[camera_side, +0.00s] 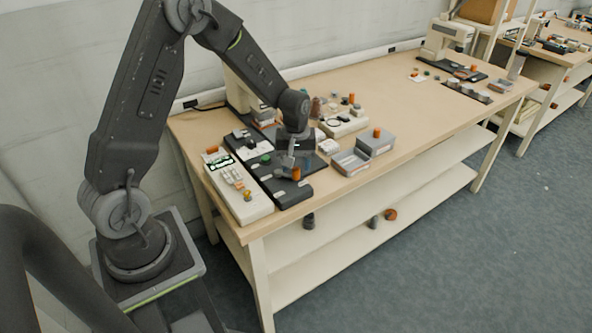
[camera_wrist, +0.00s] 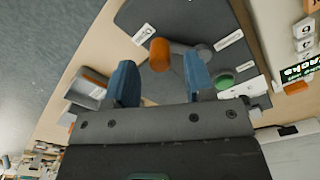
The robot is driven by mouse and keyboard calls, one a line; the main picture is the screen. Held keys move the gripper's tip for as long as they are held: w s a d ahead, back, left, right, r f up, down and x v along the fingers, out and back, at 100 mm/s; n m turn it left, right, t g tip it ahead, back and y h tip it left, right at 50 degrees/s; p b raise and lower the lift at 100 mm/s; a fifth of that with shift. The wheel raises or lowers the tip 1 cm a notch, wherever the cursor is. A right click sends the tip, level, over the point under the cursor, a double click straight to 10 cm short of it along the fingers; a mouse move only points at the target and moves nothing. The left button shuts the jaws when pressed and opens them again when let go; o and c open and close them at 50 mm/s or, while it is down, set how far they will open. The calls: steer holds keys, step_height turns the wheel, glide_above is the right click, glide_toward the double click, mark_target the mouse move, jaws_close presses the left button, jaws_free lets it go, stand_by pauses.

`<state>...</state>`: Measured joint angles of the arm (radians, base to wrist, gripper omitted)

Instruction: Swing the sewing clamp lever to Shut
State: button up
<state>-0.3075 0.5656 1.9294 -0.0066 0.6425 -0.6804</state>
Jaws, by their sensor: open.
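The sewing clamp lever shows in the wrist view as an orange knob (camera_wrist: 160,53) on a grey bar (camera_wrist: 186,49) running to the right. It sits on a dark base plate (camera_wrist: 195,17) with small white labels, whose words I cannot read. In the side view the orange knob (camera_side: 296,174) is just below my gripper (camera_side: 292,160). In the wrist view my gripper (camera_wrist: 160,75) is open, with one blue finger on each side of the knob's line. The knob lies between or just beyond the fingertips; I cannot tell whether either finger touches it.
A green button (camera_wrist: 223,82) is right of the fingers in the wrist view. A pale control panel (camera_side: 240,195) lies left of the plate in the side view. Grey bins (camera_side: 352,163) stand to the right. The table (camera_side: 420,110) is mostly clear farther right.

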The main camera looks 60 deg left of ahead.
steer(key=shift+f, duration=1.35)
steer(key=shift+c, duration=0.3)
jaws_close()
